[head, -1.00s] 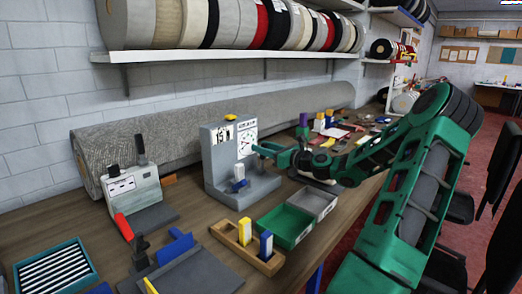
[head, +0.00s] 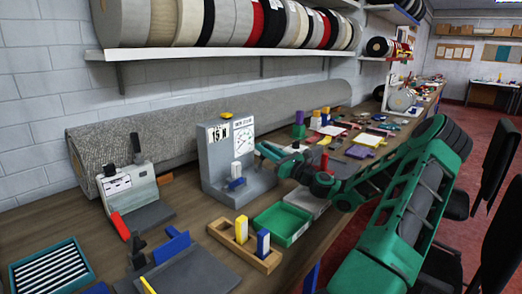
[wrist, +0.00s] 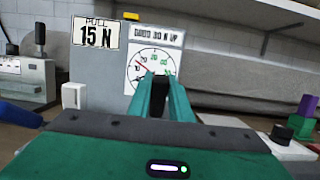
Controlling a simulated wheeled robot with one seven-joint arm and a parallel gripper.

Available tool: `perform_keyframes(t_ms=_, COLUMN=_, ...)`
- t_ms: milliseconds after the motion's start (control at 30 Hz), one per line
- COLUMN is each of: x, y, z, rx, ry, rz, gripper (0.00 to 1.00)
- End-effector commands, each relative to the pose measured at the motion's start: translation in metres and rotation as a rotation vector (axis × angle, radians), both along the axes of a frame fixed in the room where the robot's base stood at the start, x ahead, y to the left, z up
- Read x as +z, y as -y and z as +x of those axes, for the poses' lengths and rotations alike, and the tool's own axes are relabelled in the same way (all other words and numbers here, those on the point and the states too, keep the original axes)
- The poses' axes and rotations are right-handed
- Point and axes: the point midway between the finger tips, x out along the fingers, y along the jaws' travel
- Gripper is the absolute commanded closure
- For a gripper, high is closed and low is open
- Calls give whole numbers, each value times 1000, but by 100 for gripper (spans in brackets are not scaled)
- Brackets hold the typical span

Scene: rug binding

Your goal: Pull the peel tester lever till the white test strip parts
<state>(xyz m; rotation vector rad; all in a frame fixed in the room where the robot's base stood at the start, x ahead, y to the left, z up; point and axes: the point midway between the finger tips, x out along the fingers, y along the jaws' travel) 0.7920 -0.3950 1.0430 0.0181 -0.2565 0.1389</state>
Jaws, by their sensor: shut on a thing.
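The peel tester (head: 208,165) is a grey block on the workbench with a "PULL 15 N" sign and a dial; it also shows in the wrist view (wrist: 105,95). The dial's red needle (wrist: 143,68) points to the upper left. A white upright piece (head: 236,170), apparently the test strip, stands above a blue part (head: 236,184) on the tester's base; I see no clear parting in it. My gripper (head: 261,149) is at the tester's right side, its green fingers (wrist: 161,82) shut close together before the dial.
A green tray (head: 281,224) and a wooden holder (head: 222,235) with yellow, white and blue blocks lie in front. A grey device with a red handle (head: 120,225) stands left. A rolled rug (head: 130,132) lies along the wall. Small parts lie right of the gripper.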

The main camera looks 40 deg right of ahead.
Motion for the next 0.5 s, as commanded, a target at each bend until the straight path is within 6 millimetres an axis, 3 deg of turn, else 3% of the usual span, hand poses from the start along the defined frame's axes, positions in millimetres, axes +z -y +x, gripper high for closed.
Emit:
perform_keyframes(t_ms=300, x=-1, y=0, z=-1, rx=0, ry=2, rz=1, gripper=100)
perform_keyframes(t_ms=333, x=-1, y=0, z=-1, rx=0, ry=2, rz=1, gripper=79)
perform_keyframes(t_ms=400, x=-1, y=0, z=-1, rx=0, ry=2, rz=1, gripper=62)
perform_keyframes(t_ms=500, x=-1, y=0, z=-1, rx=0, ry=2, rz=0, gripper=62)
